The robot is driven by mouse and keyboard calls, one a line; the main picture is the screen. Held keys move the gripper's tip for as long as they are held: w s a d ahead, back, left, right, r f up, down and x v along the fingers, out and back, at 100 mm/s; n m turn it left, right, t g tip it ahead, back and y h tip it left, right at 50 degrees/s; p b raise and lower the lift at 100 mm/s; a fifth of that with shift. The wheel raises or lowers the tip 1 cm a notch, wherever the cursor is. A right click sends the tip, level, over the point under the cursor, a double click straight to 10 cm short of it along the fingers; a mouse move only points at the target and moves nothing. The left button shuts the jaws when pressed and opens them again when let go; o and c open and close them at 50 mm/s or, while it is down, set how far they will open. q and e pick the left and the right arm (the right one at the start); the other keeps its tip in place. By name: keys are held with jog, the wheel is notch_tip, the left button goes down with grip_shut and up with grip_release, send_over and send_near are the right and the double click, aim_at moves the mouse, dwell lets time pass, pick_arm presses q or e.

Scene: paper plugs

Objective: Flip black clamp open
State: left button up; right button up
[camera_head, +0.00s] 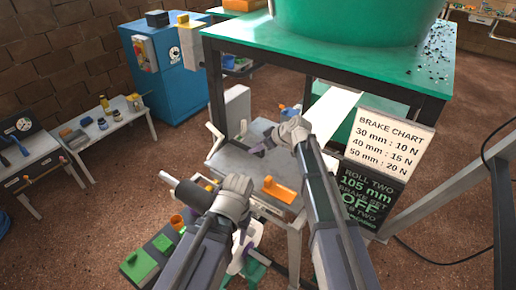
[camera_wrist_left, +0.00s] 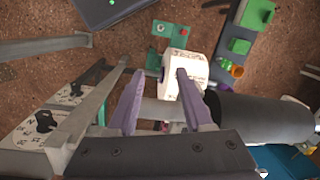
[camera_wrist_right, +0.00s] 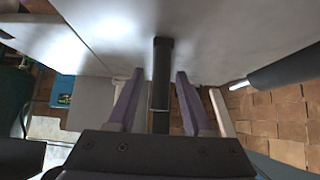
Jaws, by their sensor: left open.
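A black upright bar, apparently the black clamp (camera_wrist_right: 161,70), stands against a pale grey surface in the right wrist view. My right gripper (camera_wrist_right: 160,76) is open, with the bar between its fingers in that view; I cannot tell whether they touch. In the head view my right gripper (camera_head: 259,148) is over the grey bench top, where the clamp is not clear. My left gripper (camera_wrist_left: 160,74) is open near a white roll (camera_wrist_left: 187,72) with dark print and a grey tube. Nothing is visibly held in it.
An orange block (camera_head: 282,189) lies on the grey bench (camera_head: 232,160). A green table (camera_head: 385,62) bears a large green tub (camera_head: 350,18). A brake chart sign (camera_head: 392,140) stands at right. A dark cylinder (camera_wrist_left: 265,118) is close beside my left gripper.

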grip_shut()
dwell(1.3)
